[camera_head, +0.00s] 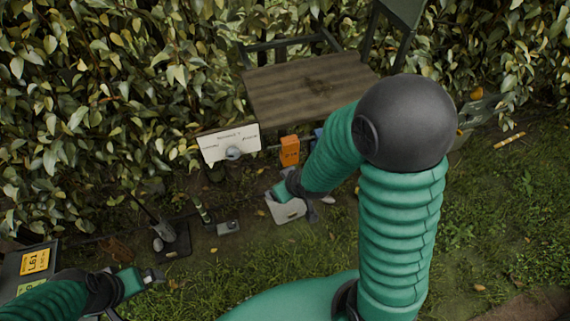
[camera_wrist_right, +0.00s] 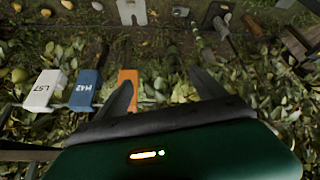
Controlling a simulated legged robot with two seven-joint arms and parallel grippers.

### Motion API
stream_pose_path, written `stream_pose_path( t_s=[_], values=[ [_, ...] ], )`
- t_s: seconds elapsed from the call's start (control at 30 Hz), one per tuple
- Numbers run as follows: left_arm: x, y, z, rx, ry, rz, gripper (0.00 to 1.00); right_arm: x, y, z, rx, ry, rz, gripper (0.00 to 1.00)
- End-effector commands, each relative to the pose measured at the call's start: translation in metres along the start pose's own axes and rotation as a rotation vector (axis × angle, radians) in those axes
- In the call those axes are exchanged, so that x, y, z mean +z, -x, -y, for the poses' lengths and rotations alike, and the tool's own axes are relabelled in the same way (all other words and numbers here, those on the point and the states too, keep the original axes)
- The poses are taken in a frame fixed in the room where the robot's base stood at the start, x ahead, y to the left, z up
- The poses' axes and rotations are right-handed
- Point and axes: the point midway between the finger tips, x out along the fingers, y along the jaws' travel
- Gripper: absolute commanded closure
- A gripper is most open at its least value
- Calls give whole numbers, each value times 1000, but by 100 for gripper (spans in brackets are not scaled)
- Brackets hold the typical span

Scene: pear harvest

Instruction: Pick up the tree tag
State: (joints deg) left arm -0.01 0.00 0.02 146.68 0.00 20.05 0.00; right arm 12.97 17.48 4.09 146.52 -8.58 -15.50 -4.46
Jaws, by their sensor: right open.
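An orange tag (camera_head: 289,150) with dark lettering hangs upright in front of the bench in the head view. In the right wrist view the orange tag (camera_wrist_right: 128,88) is partly hidden by the left finger. A blue tag marked M42 (camera_wrist_right: 86,90) and a white tag marked L57 (camera_wrist_right: 46,90) stand beside it. Which one is the tree tag I cannot tell. My right gripper (camera_wrist_right: 165,90) is open, with nothing between its fingers; in the head view its arm reaches down just in front of the tags. My left gripper (camera_head: 153,277) is at the lower left, away from them; its jaws are unclear.
A wooden-topped bench (camera_head: 310,88) stands against the leafy hedge. A white board (camera_head: 229,143) with handwriting is at its left. A white notched item (camera_head: 287,211) lies below my right gripper. Small tools lie left of it. A box with an L61 label (camera_head: 36,262) is at lower left.

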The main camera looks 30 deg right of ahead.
Motion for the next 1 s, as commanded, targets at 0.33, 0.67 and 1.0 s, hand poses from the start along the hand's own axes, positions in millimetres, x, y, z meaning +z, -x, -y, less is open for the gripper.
stream_pose_path(
  t_s=[0.33,0.67,1.0],
  values=[
    [14,-59,0,0,1,0,0,10,-90,-17,18,25,-302,20],
    [33,-139,0,0,0,0,0,46,-132,-62,157,-142,-874,20],
    [41,-174,0,0,0,-1,0,37,-128,-79,230,-188,-1015,20]
  ],
)
